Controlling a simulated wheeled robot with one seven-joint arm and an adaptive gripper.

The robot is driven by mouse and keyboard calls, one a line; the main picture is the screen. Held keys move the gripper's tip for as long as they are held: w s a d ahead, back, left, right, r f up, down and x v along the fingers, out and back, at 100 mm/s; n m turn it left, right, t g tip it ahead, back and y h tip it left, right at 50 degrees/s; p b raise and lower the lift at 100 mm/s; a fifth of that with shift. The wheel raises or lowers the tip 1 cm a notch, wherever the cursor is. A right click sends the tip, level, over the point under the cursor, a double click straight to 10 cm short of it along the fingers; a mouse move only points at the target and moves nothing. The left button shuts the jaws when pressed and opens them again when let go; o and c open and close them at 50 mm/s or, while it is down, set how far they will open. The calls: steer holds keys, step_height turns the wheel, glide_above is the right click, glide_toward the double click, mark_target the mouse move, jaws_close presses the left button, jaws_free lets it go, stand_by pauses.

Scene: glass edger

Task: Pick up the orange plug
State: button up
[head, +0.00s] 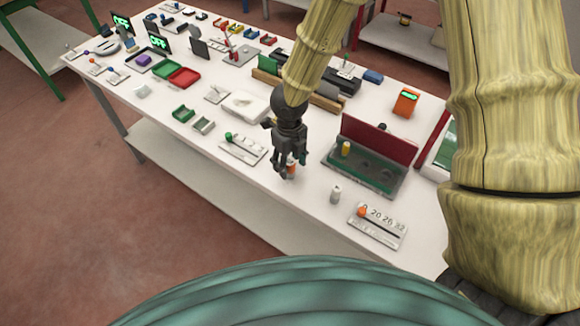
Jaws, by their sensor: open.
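The orange plug (292,161) stands on the white table near its front edge, with a pale lower part. It is largely hidden behind my gripper (284,167). My gripper points down over the plug, with its fingers open and around or just in front of it. I cannot tell whether a finger touches it.
Right of my gripper are a white and grey plug (335,194), a green tray with a dark red upright panel (383,139) and a yellow plug (345,149), and a scale plate (377,229) with an orange knob. A plate with a green knob (243,148) lies left.

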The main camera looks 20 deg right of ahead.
steer(key=shift+s+r, duration=0.25)
steer(key=shift+s, duration=0.1)
steer(key=shift+c, duration=0.2)
steer(key=shift+w+f, duration=0.15)
steer(key=shift+w, duration=0.05)
steer(key=c, duration=1)
steer(key=shift+s, duration=0.1)
jaws_close()
